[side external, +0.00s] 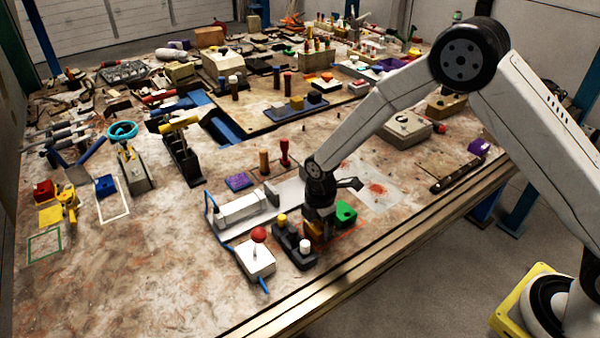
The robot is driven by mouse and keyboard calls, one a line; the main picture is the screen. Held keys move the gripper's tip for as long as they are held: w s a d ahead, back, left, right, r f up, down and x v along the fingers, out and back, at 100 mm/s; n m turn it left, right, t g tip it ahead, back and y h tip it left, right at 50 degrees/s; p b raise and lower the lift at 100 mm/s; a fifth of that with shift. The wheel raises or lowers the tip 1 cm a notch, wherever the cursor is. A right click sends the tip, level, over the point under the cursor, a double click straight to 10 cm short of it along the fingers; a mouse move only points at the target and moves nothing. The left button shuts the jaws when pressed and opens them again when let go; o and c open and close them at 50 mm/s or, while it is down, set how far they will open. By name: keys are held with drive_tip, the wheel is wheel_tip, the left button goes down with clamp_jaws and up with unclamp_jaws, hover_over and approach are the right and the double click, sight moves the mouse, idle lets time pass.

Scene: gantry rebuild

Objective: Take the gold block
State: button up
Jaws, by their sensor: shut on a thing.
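My gripper (318,228) points down at the table near its front edge, just right of a black holder. It is shut on the gold block (313,234), of which only a small orange-gold part shows low between the dark fingers. The rest of the block is hidden by the gripper. I cannot tell whether the block touches the table.
A green block (346,212) stands close to the right of my gripper. The black holder (290,243) with yellow and white knobs is close on the left, beside a red-knobbed joystick box (256,256). A grey vise-like device (243,210) lies behind.

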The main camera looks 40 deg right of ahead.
drive_tip(key=shift+r, duration=3.65)
